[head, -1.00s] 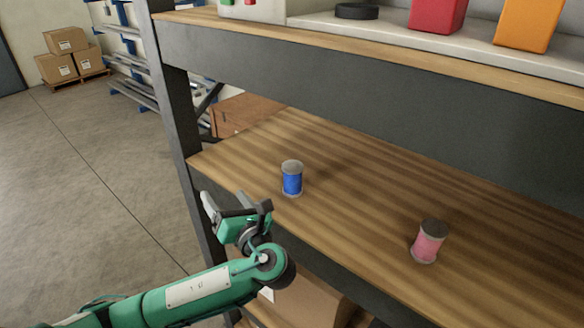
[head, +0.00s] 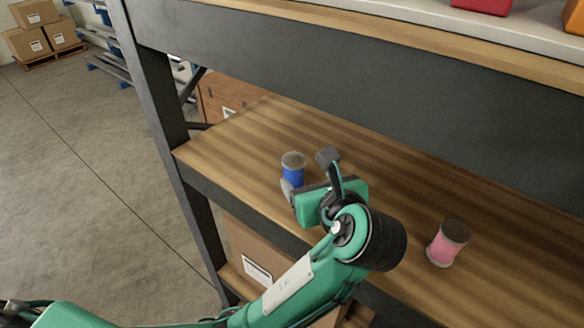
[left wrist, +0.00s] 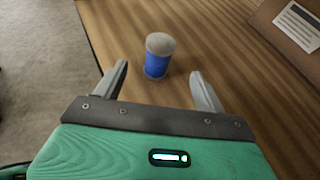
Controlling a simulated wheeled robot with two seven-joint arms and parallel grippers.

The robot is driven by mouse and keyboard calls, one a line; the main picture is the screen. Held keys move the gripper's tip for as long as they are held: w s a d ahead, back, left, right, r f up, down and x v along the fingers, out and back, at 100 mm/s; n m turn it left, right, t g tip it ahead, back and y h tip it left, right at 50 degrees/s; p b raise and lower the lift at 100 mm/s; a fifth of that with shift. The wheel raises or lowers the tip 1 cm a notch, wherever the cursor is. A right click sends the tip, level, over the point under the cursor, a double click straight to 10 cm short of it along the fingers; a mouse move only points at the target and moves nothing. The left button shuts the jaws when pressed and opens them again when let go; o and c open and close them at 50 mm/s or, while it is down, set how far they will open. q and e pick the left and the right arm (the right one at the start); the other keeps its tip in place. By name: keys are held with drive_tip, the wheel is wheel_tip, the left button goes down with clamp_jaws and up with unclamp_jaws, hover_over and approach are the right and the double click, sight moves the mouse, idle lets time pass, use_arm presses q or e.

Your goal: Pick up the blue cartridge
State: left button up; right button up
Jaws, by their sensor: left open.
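The blue cartridge (head: 293,172) stands upright on the wooden shelf, with a grey cap on top. In the head view my left gripper (head: 308,172) is just in front of it and hides its lower part. In the left wrist view the cartridge (left wrist: 157,57) stands ahead of the open left gripper (left wrist: 161,85), between the lines of its two fingers and near their tips. The fingers are apart and hold nothing. My right gripper is not in view.
A pink cartridge (head: 447,243) stands on the same shelf to the right. The upper shelf's dark beam (head: 350,95) runs above. A dark post (head: 160,120) stands at the left. A cardboard box (left wrist: 290,25) shows in the left wrist view.

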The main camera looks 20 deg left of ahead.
sight(297, 167)
use_arm(q)
drive_tip(key=p+x, duration=0.1)
drive_tip(key=x, duration=0.6)
drive_tip(key=shift+w+a+p, duration=0.25)
drive_tip(key=shift+a+p, duration=0.05)
drive_tip(key=shift+p, duration=0.05)
drive_tip(key=shift+w+a, duration=0.1)
drive_tip(key=shift+w, duration=0.1)
drive_tip(key=p+x, duration=0.2)
drive_tip(key=x, duration=0.2)
drive_tip(key=shift+w+a+p, duration=0.1)
drive_tip(key=shift+p, duration=0.3)
drive_tip(key=shift+w+a+f, duration=0.15)
drive_tip(key=shift+c, duration=1.1)
drive_tip(key=c, duration=0.9)
